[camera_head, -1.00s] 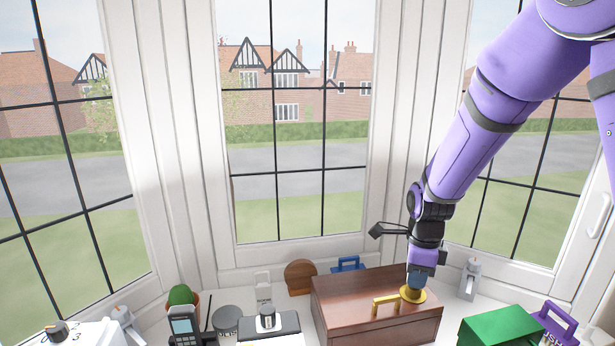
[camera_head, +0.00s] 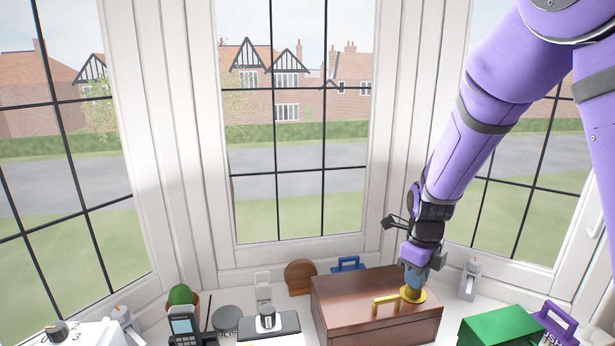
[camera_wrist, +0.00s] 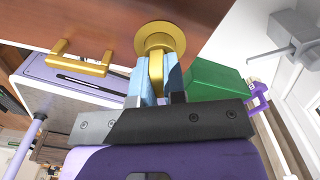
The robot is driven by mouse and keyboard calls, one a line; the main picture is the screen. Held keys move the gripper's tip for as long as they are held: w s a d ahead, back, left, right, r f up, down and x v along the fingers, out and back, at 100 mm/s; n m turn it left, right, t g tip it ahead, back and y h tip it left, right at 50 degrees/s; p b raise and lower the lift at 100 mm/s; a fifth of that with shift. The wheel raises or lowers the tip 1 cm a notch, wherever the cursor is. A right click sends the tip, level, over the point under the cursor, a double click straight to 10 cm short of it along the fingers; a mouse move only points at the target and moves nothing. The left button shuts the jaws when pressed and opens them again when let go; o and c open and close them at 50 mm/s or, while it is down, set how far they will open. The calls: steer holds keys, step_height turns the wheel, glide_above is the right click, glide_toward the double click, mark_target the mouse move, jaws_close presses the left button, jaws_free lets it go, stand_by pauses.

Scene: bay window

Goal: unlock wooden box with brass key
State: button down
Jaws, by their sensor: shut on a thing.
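The wooden box (camera_head: 352,298) is reddish brown and stands on the sill, with a gold handle (camera_head: 385,302) on it; the handle also shows in the wrist view (camera_wrist: 80,58). My gripper (camera_head: 412,284) is at the box's right part, its fingers shut on the brass key (camera_wrist: 156,66). The key lies between the pale blue fingertips, in front of a round gold plate (camera_wrist: 160,38) on the box. The key's far end is hidden, so I cannot tell how deep it sits in the plate.
A green box (camera_head: 500,328) with a purple-handled thing (camera_head: 556,322) stands to the right. A grey dispenser-like object (camera_head: 469,280) is behind it. Left are a round wooden piece (camera_head: 300,277), a blue-handled thing (camera_head: 347,264), a phone (camera_head: 184,326) and a cactus (camera_head: 180,295).

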steer(key=c, duration=1.1)
jaws_free()
steer(key=shift+s+f, duration=0.1)
steer(key=shift+f, duration=0.05)
steer(key=shift+r, duration=4.65)
